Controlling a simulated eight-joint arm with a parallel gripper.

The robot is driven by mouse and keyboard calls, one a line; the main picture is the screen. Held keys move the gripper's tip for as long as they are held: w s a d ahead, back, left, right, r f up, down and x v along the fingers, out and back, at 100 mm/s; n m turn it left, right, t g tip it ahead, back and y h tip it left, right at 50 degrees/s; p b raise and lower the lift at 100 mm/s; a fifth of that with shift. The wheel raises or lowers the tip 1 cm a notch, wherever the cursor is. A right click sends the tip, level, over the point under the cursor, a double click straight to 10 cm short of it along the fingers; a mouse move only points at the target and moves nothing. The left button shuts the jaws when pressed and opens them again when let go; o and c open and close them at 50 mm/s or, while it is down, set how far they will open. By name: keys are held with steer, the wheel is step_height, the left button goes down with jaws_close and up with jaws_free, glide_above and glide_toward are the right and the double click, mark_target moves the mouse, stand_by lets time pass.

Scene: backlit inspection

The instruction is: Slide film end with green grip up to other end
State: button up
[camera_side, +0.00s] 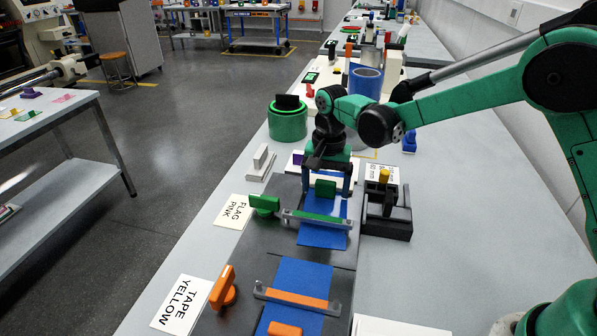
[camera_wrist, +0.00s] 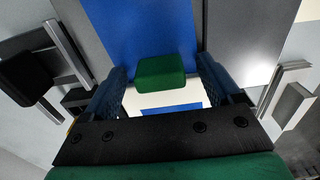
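A blue film (camera_side: 322,238) lies on a dark grey plate, passing under a green bar (camera_side: 315,217). A green grip (camera_side: 325,188) stands on its far part. My gripper (camera_side: 326,190) is over this grip, its two fingers spread, one on each side. In the wrist view the green grip (camera_wrist: 160,74) sits between the blue fingers, with a small gap on each side. A second blue film (camera_side: 303,272) lies nearer the side camera, under an orange bar (camera_side: 297,298), with an orange grip (camera_side: 285,328). A dark gap separates the two film ends.
A green knob (camera_side: 264,203) and an orange knob (camera_side: 222,287) stand left of the films. A black fixture (camera_side: 387,210) stands close on the right. Labels read FLAG PINK (camera_side: 241,211) and TAPE YELLOW (camera_side: 182,305). A green ring (camera_side: 287,122) and blue roll (camera_side: 367,84) stand behind.

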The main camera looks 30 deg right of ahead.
mark_target(321, 207)
jaws_close()
steer(key=shift+s+a, duration=1.2)
steer(key=shift+a, duration=0.05)
steer(key=shift+o, duration=0.2)
jaws_free()
steer(key=shift+r, duration=0.15)
steer(key=shift+r, duration=2.7)
steer(key=shift+d+r, duration=0.1)
steer(key=s+d+r+n+t, duration=0.4)
steer(key=s+d+n+t, duration=0.2)
steer(key=s+n, duration=0.3)
steer(key=s+t, duration=0.1)
steer(key=s, duration=0.1)
steer(key=shift+s+d+r, duration=0.15)
steer(key=shift+s, duration=0.2)
